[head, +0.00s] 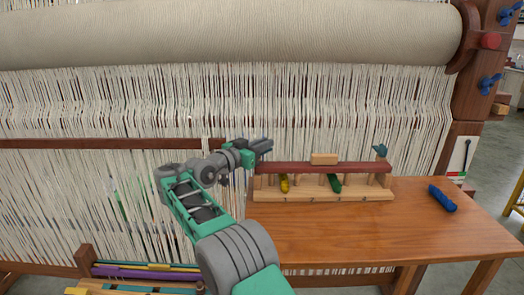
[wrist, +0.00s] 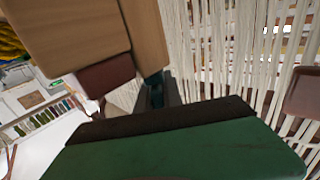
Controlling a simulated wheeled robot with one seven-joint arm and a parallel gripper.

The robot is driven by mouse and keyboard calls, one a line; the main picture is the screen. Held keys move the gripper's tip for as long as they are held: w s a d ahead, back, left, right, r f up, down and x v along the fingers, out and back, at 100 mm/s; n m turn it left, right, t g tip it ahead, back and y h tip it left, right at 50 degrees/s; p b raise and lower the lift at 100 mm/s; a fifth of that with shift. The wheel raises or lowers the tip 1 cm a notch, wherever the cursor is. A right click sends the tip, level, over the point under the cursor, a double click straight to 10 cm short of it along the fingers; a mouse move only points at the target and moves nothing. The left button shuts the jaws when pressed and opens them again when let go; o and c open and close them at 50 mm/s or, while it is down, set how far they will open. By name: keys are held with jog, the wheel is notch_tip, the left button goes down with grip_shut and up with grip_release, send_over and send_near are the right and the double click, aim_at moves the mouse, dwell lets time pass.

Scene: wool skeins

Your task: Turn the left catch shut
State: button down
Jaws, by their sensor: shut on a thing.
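My gripper (head: 263,147) is at the left end of the wooden rack (head: 325,194), shut on the left catch. The gripper hides this catch in the head view. In the wrist view a small teal part of the left catch (wrist: 153,88) shows beside the end of the dark red bar (wrist: 106,75), above my dark-padded green finger (wrist: 180,145). The dark red bar (head: 345,168) lies across the rack's posts. The right catch (head: 380,149), also teal, sits at the bar's right end. I cannot tell how far the left catch is turned.
A wooden block (head: 324,159) sits on the bar. A yellow skein (head: 284,183) and a green skein (head: 335,183) are under it in the rack. A blue skein (head: 442,198) lies on the table (head: 420,235) at right. Loom threads hang close behind; the table front is clear.

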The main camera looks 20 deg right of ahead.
jog(key=shift+f+m+g+h+b, duration=0.25)
jog(key=shift+m+g+b, duration=0.25)
jog(key=shift+g+b, duration=0.3)
jog(key=shift+s+d+r+b, duration=0.1)
jog(key=shift+r+b, duration=0.2)
jog(key=shift+r, duration=0.05)
jog(key=c, duration=1.7)
grip_release()
jog(key=shift+d, duration=0.1)
jog(key=shift+c, duration=0.2)
jog(key=shift+o, duration=1.3)
jog(key=shift+f, duration=0.1)
